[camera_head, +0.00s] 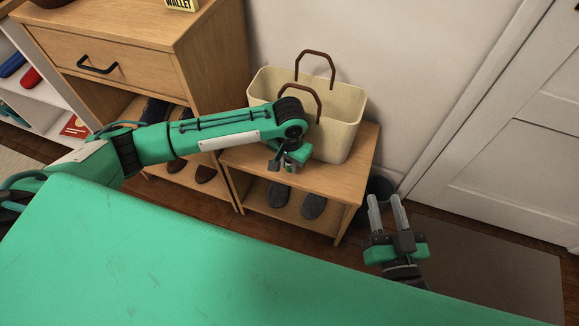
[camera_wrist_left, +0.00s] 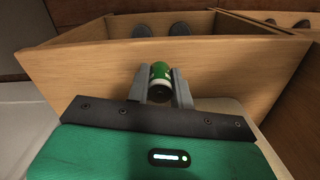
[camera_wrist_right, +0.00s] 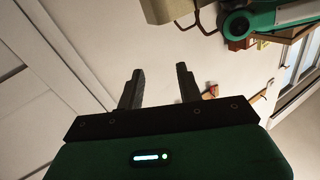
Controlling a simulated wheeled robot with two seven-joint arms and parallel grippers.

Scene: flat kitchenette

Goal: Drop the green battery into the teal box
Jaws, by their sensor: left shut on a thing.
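The green battery (camera_wrist_left: 160,79), green with a white band, is clasped between the two fingers of my left gripper (camera_head: 282,167). In the head view, that gripper hangs over the wooden bench (camera_head: 339,178), in front of the cream basket, and the battery is mostly hidden there. The left wrist view shows the bench top just beyond the battery. My right gripper (camera_head: 386,200) is open and empty, its fingers apart, at the lower right of the head view. I cannot make out a teal box in any view.
A cream basket (camera_head: 345,110) with brown handles stands on the bench, with shoes (camera_head: 313,206) on the shelf below. A dark round bin (camera_head: 380,188) stands right of the bench. A wooden drawer cabinet (camera_head: 150,50) is at left, a white door (camera_head: 510,130) at right.

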